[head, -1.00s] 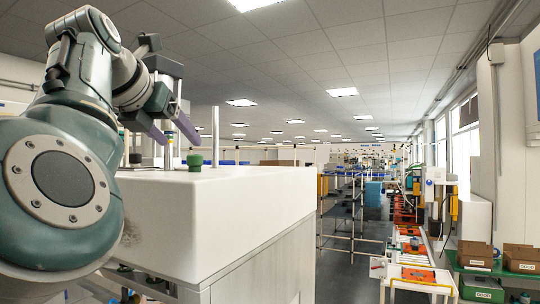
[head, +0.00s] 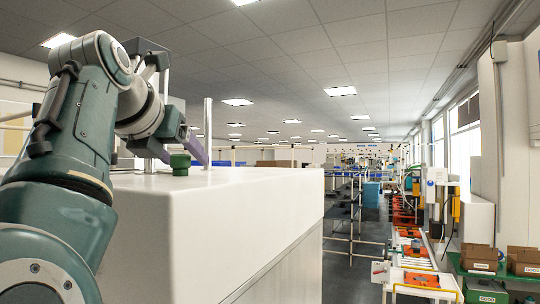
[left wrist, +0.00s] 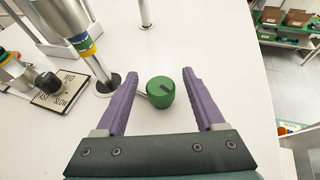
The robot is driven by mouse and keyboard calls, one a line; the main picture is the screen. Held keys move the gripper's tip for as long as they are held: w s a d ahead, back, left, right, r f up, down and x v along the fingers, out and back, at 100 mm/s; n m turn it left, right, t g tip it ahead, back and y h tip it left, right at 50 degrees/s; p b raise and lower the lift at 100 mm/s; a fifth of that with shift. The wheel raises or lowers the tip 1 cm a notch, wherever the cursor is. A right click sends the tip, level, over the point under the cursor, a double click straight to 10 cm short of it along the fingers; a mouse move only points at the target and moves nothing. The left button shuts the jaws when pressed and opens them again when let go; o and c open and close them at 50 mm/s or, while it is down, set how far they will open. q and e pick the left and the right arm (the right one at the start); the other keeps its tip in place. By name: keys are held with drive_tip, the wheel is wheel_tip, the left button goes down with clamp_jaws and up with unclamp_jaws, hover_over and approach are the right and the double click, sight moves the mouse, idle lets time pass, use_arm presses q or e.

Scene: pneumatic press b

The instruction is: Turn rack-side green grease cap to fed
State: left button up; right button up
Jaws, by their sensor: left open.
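In the left wrist view my left gripper (left wrist: 160,75) is open, with one purple finger on each side of the cap and visible gaps between. No grip on the cap shows. My right gripper is out of view.
Left of the cap stand a metal rod with coloured bands (left wrist: 82,42) and a black knob (left wrist: 47,82) on a plate marked FAST, MID and SLOW. A thin metal post (left wrist: 145,14) rises beyond. Shelves with boxes (left wrist: 297,18) stand right, past the top's edge.

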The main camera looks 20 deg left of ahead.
use_arm(q)
drive_tip(key=shift+c, duration=0.3)
clamp_jaws()
drive_tip(key=shift+m+h, duration=0.3)
drive_tip(key=shift+h, duration=0.1)
drive_tip(key=m+h, duration=0.5)
drive_tip(key=h, duration=0.1)
drive_tip(key=shift+a+m+h, duration=0.1)
drive_tip(key=shift+m+h, duration=0.2)
drive_tip(key=shift+m+g+h, duration=1.2)
drive_tip(key=shift+m+h, duration=1)
drive_tip(key=shift+h, duration=0.1)
drive_tip(key=shift+g, duration=0.3)
drive_tip(key=shift+o, duration=0.3)
unclamp_jaws()
drive_tip(key=shift+s, duration=0.1)
